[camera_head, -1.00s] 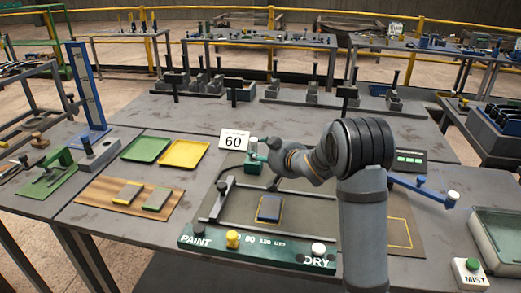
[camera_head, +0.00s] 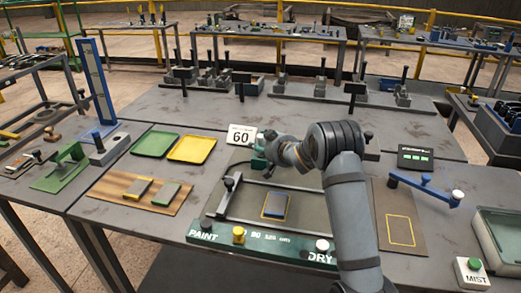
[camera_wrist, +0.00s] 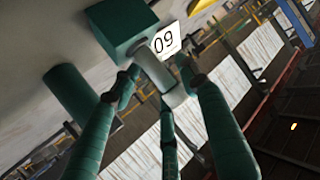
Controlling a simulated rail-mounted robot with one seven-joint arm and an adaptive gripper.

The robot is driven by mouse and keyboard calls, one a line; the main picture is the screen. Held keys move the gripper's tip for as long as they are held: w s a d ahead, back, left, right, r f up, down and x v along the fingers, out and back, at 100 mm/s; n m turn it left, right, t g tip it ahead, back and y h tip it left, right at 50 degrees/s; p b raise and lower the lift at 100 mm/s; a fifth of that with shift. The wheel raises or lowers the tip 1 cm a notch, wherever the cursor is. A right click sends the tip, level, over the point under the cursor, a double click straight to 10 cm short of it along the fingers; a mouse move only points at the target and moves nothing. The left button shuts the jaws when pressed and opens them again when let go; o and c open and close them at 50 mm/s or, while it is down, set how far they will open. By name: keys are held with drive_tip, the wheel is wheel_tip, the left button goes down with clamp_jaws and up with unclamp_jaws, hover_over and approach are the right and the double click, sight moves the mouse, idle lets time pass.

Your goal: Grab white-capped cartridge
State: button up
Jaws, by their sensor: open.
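My gripper (camera_head: 265,155) is at the end of my grey arm, just right of the white card marked 60 (camera_head: 241,135). In the wrist view, my dark green fingers (camera_wrist: 160,84) are spread apart around a pale grey-white cylinder (camera_wrist: 176,96). The cylinder joins a dark green block (camera_wrist: 118,28); this looks like the white-capped cartridge. Contact with the fingers cannot be told. In the head view, a small pale top (camera_head: 270,135) shows beside the gripper, mostly hidden by it. A dark green cylinder (camera_wrist: 72,92) stands left in the wrist view.
Green (camera_head: 155,144) and yellow (camera_head: 190,149) trays lie left. A blue lever (camera_head: 425,187) with a white knob stands right. Dark upright racks line the back.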

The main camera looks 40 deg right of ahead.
drive_tip(key=shift+c, duration=0.4)
drive_tip(key=c, duration=1)
drive_tip(key=shift+o, duration=0.2)
drive_tip(key=shift+r, duration=0.1)
